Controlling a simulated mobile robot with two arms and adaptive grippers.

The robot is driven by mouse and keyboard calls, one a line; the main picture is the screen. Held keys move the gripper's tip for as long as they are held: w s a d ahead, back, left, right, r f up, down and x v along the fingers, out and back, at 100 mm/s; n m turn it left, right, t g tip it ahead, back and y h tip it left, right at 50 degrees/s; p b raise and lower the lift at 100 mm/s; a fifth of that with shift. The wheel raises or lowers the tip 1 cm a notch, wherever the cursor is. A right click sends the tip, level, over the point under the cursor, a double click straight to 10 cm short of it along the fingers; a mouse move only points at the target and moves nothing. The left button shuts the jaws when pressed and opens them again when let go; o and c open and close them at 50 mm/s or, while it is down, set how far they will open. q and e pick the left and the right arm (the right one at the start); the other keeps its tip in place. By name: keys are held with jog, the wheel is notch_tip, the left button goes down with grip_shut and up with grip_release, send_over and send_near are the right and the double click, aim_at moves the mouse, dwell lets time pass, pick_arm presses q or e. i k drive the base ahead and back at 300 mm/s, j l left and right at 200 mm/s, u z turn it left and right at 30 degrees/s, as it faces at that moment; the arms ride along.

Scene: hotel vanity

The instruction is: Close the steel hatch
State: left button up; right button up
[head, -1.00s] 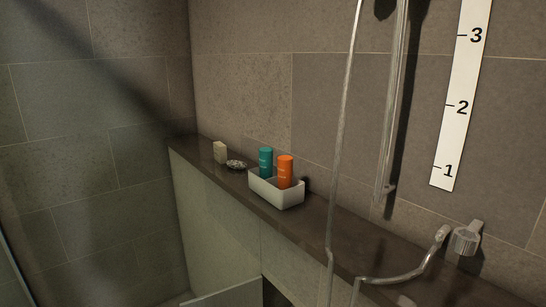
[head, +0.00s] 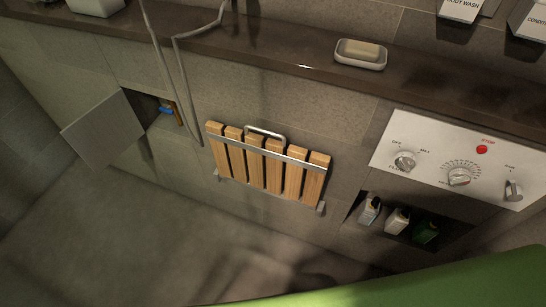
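The steel hatch (head: 104,130) is a flat grey square panel low on the wall at the left of the head view. It stands open, swung out to the left of a dark wall recess (head: 146,106). A blue-handled valve (head: 167,108) shows at the right side of that recess. Neither of my grippers is in view, so nothing is seen touching the hatch.
A folded wooden slatted seat (head: 268,163) with a metal bar is on the wall right of the recess. A shower hose (head: 172,85) hangs between them. A control panel (head: 462,160) and a bottle niche (head: 445,243) are at right. A green surface (head: 430,285) crosses the lower right.

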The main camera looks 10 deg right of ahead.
aim_at(104, 133)
jog(key=j+u, duration=0.1)
jog(key=u, duration=0.9)
jog(key=i+l, duration=0.05)
